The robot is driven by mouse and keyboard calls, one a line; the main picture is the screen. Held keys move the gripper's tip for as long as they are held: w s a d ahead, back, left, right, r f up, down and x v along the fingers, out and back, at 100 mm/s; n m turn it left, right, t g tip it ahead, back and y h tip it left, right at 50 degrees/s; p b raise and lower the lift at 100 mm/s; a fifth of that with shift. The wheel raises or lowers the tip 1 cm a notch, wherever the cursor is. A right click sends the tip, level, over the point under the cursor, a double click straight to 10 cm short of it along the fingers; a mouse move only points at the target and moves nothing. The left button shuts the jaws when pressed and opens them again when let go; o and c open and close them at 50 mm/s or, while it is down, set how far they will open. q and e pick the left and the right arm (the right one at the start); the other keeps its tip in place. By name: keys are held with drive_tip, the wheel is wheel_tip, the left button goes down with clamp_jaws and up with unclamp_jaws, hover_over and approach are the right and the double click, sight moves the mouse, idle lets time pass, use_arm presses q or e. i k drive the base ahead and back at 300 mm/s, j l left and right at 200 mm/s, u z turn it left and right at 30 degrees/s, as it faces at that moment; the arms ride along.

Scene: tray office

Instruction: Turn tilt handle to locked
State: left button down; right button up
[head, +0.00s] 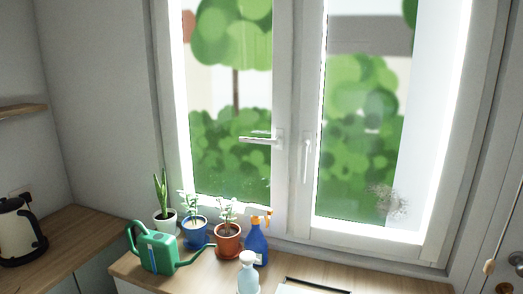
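The window has two white sashes, each with a handle on its inner frame. The left handle (260,139) lies horizontal, its lever pointing left from its base on the middle frame. The right handle (307,160) hangs vertical, its lever pointing down. The pictures do not mark which one is the tilt handle. The left sash (281,190) and the right sash (312,205) both look shut or nearly so; I cannot tell if either is slightly tilted. Neither of my grippers is in view.
On the wooden counter (205,275) below the window stand a green watering can (158,252), several potted plants (228,240), a blue spray bottle (256,245) and a pale pump bottle (248,275). A kettle (17,230) stands at left. The space before the handles is clear.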

sight(279, 139)
drive_tip(key=j+z, duration=0.15)
drive_tip(key=z, duration=0.25)
drive_tip(key=j+z, duration=0.2)
drive_tip(key=z, duration=0.15)
drive_tip(key=k+j+z, duration=0.1)
drive_tip(key=j+z, duration=0.35)
drive_tip(key=j, duration=1.7)
drive_tip(key=k, duration=0.05)
